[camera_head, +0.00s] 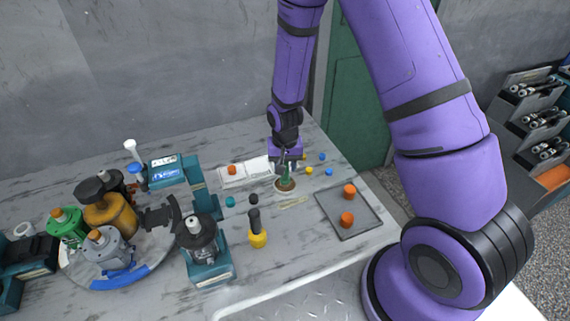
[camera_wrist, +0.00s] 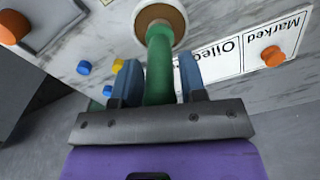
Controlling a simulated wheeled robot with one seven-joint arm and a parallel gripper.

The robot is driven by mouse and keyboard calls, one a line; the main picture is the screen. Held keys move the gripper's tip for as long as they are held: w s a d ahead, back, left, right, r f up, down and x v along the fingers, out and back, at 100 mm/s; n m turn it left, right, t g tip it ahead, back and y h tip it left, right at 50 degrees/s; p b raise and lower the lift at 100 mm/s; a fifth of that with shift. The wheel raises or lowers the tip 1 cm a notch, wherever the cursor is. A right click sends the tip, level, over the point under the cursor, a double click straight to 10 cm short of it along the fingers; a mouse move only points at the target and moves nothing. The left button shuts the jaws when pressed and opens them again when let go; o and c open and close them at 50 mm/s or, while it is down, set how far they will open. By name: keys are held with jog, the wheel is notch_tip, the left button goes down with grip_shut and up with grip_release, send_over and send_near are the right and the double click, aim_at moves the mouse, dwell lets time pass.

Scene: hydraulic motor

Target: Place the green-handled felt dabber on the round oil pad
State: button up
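The felt dabber's green handle (camera_head: 286,173) stands about upright at the round oil pad (camera_head: 278,186), a white-rimmed dish with a brown centre. In the wrist view the green handle (camera_wrist: 159,70) runs from between my fingers to the pad (camera_wrist: 140,14), and its lower end lies over the pad's centre. My gripper (camera_head: 288,161) is above the pad, pointing down. In the wrist view its two blue-grey fingers (camera_wrist: 160,76) straddle the handle, with a narrow gap showing on the right side.
A printed card (camera_head: 245,173) with an orange cap (camera_head: 232,170) lies left of the pad. A grey tray (camera_head: 342,222) with two orange caps is at right. Small blue and yellow caps lie behind it. A yellow-based tool (camera_head: 258,238) and teal fixtures (camera_head: 206,264) stand in front and left.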

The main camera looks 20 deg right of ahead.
jog(key=shift+o, duration=1)
notch_tip(320, 180, up, 13)
jog(key=shift+f, duration=0.2)
jog(key=s+d+r+n+t, duration=0.15)
jog(key=s+r, duration=0.35)
jog(key=r, duration=0.5)
jog(key=s+d+r+t, duration=0.1)
jog(key=s+d+r, duration=0.3)
jog(key=r, duration=0.6)
jog(key=s+r+n+t, duration=0.1)
jog(key=s+r, duration=0.3)
jog(key=s, duration=0.4)
jog(key=s+d+r+n+t, duration=0.1)
jog(key=s+r, duration=0.3)
jog(key=s, duration=0.4)
jog(key=shift+d+r+t, duration=0.2)
jog(key=shift+r+t, duration=0.05)
jog(key=shift+t, duration=0.1)
